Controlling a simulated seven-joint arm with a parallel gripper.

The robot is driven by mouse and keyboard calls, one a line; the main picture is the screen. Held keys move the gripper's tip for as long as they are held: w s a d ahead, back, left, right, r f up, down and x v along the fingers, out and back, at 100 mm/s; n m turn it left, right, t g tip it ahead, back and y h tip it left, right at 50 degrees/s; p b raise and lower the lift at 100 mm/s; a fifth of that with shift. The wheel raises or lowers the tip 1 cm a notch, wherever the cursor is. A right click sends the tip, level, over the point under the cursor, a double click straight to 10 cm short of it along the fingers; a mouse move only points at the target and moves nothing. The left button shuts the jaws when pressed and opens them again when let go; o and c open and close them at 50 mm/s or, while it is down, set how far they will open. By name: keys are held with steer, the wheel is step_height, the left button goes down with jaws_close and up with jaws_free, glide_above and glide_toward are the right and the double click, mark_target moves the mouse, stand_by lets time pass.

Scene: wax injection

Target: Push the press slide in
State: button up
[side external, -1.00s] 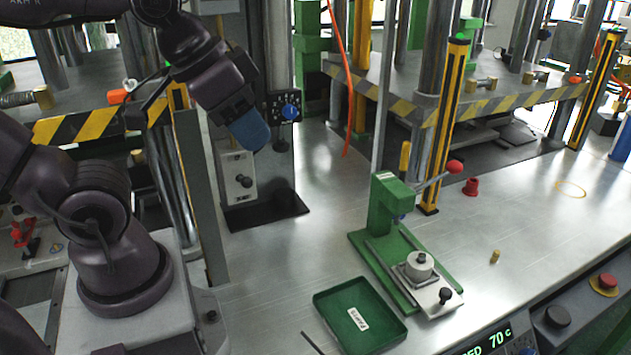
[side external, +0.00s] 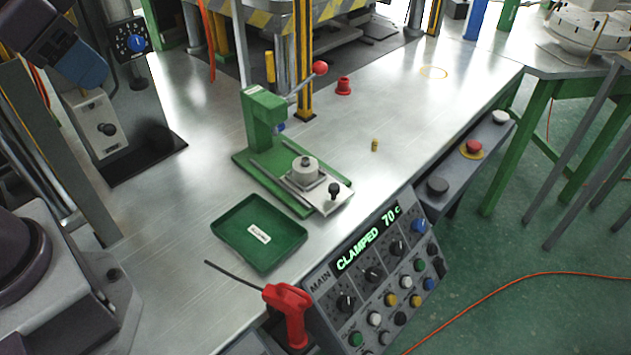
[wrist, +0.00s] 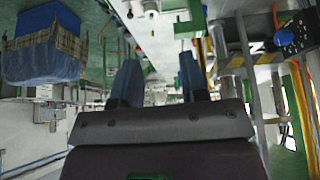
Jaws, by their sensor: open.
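The green press (side external: 263,124) stands on the bench with a red-balled lever. Its slide (side external: 335,201) is a silver plate with a black knob (side external: 334,188), at the front end of the green base rails. A round pale metal mould (side external: 304,168) sits on the slide, in front of the press head and clear of it. My gripper (wrist: 160,82) shows in the wrist view with two dark fingers apart and nothing between them. In the side view my arm is at the upper left, well away from the press; its fingers cannot be made out there.
A green tray (side external: 258,232) lies left of the slide. A control panel (side external: 375,265) reading CLAMPED 70 C and a red-handled tool (side external: 287,312) are at the front. A small brass piece (side external: 375,146) and a red cup (side external: 343,86) stand to the right. A grey post (side external: 60,140) stands near my arm.

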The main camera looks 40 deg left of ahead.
steer(key=c, duration=0.3)
steer(key=shift+w+d+f+m+g, duration=0.2)
steer(key=shift+d+f+m+g, duration=0.1)
steer(key=shift+d+f, duration=0.2)
steer(key=shift+w+d+f+m+g, duration=0.2)
steer(key=shift+d+f+g, duration=0.15)
steer(key=shift+f, duration=0.2)
jaws_close()
steer(key=w+d+f+m+g+y, duration=0.1)
steer(key=w+d+f+m+y, duration=0.2)
steer(key=w+d+f+m, duration=0.7)
steer(key=w+d+f+m+g+y, duration=0.1)
steer(key=w+d+f+m+y, duration=0.3)
steer(key=w+d+f+m, duration=0.65)
steer(key=m+t, duration=0.2)
glide_toward(335, 196)
steer(key=shift+y, duration=0.3)
step_height(335, 196, down, 4)
steer(key=shift+d+f, duration=0.1)
steer(key=shift+d, duration=0.05)
steer(key=shift+w+a+m, duration=0.25)
steer(key=shift+w+a, duration=0.45)
steer(key=shift+a, duration=0.35)
steer(key=shift+w+a, duration=0.3)
steer(key=shift+a, duration=0.3)
